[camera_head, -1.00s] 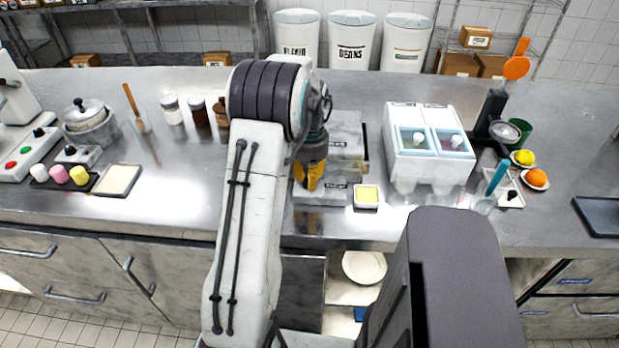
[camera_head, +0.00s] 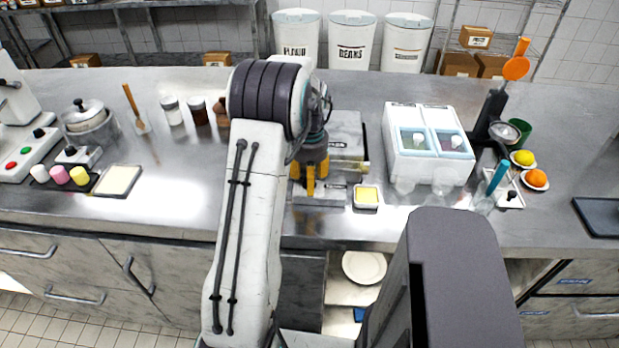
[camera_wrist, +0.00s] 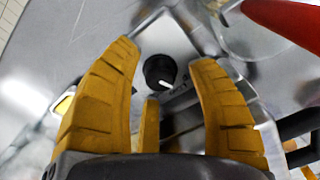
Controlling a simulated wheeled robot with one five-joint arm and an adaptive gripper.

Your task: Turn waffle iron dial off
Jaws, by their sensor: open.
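The waffle iron (camera_head: 350,147) appears to be the grey metal unit on the counter, partly hidden behind my arm. A round black dial (camera_wrist: 160,71) with a white pointer mark shows on a light metal panel (camera_wrist: 155,38) in the wrist view. The pointer slants toward the lower right. My gripper (camera_head: 309,184) has yellow fingers and hangs over the front of the unit. In the wrist view my gripper (camera_wrist: 166,53) is open, with the dial between its spread fingers. I see no finger closed on the dial. The dial is hidden in the head view.
A small yellow-filled dish (camera_head: 367,197) stands just right of my gripper. A white two-bin container (camera_head: 403,172) is farther right. A red object (camera_wrist: 288,24) crosses the upper right of the wrist view.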

